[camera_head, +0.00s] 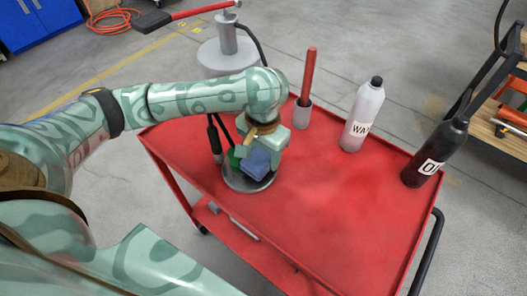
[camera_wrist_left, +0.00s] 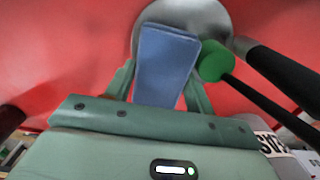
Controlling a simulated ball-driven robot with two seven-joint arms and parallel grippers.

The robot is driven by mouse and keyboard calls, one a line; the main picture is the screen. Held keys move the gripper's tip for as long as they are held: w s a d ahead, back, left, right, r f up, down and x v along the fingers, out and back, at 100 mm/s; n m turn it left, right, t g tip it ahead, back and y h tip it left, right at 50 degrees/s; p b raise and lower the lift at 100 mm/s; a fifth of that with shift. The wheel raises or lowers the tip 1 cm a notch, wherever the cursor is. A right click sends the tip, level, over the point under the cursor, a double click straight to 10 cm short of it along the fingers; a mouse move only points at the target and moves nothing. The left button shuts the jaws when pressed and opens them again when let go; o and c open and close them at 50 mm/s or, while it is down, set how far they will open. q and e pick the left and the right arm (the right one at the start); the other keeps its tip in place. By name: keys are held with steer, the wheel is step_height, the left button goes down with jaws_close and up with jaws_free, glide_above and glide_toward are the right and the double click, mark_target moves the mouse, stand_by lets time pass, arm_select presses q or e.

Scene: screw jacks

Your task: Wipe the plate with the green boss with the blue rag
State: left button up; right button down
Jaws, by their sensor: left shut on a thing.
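The blue rag (camera_head: 257,164) is a folded block held in my left gripper (camera_head: 256,149), which is shut on it. In the left wrist view the blue rag (camera_wrist_left: 165,60) sits between the two green fingers of the left gripper (camera_wrist_left: 163,88). The round grey plate (camera_head: 240,184) lies on the red cart top below the rag, partly hidden by it. The green boss (camera_head: 235,157) is just left of the rag, partly covered by the gripper. In the wrist view the green boss (camera_wrist_left: 214,61) shows right of the rag, and the plate (camera_wrist_left: 213,14) beneath it. I cannot tell whether the rag touches the plate. My right gripper is not in view.
The red cart top (camera_head: 325,205) has free room at front and right. A grey cup with a red-handled tool (camera_head: 308,80), a pale bottle (camera_head: 363,115) and a dark bottle (camera_head: 437,152) stand along its far and right sides. A dark rod (camera_wrist_left: 283,70) rises near the boss.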

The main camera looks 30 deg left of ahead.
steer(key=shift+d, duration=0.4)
arm_select(q)
steer(key=shift+f, duration=0.95)
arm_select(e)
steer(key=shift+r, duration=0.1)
